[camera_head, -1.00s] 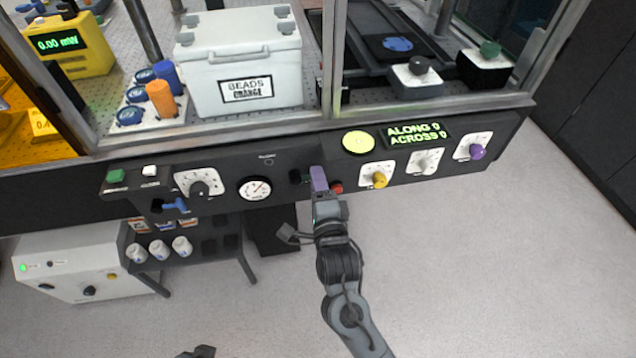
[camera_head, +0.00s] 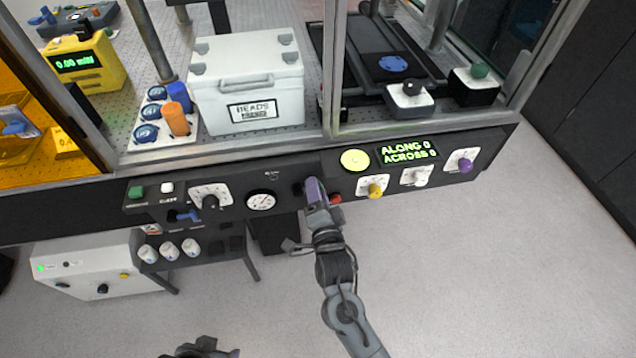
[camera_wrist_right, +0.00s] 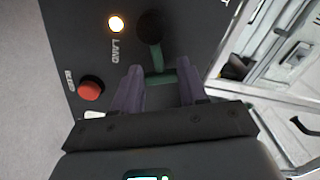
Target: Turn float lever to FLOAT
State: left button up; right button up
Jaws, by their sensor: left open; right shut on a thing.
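The float lever (camera_wrist_right: 155,58) shows in the right wrist view as a green arm with a crossbar, running down from a round black hub on the dark panel. My right gripper (camera_wrist_right: 160,84) has its two purple fingers on either side of the green crossbar and is shut on it. In the head view my right gripper (camera_head: 312,184) reaches the front panel and hides most of the lever. A lit lamp (camera_wrist_right: 116,23) beside the hub is labelled LAND. My left gripper (camera_head: 205,350) is open, low at the bottom edge of the head view, far from the panel.
A red BLEED button (camera_wrist_right: 90,90) sits close beside my right fingers. A round gauge (camera_head: 262,201) is to the left on the panel, and a yellow knob (camera_head: 375,190) to the right. A white beads box (camera_head: 247,75) stands above.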

aim_at(295, 174)
jog(key=r+n+p, duration=0.1)
jog(key=n+p, duration=0.1)
jog(key=p, duration=0.1)
jog(key=a+r+n+p, duration=0.1)
jog(key=n+p, duration=0.2)
jog(key=a+r+n+p, duration=0.1)
jog(key=n+p, duration=0.2)
jog(key=shift+s+a+p, duration=0.15)
jog(key=shift+s+p, duration=0.05)
jog(key=shift+p, duration=0.1)
jog(key=n+p, duration=0.1)
jog(key=a+n, duration=0.1)
jog(key=shift+s+n+p, duration=0.1)
jog(key=shift+n+p, duration=0.3)
jog(key=shift+s+a+n+p, duration=0.1)
jog(key=shift+a+n+p, duration=0.3)
jog(key=shift+n+p, duration=0.55)
jog(key=shift+f+n, duration=0.1)
jog(key=shift+n, duration=0.25)
jog(key=o, duration=1.1)
jog(key=shift+a, duration=0.1)
jog(key=shift+c, duration=0.2)
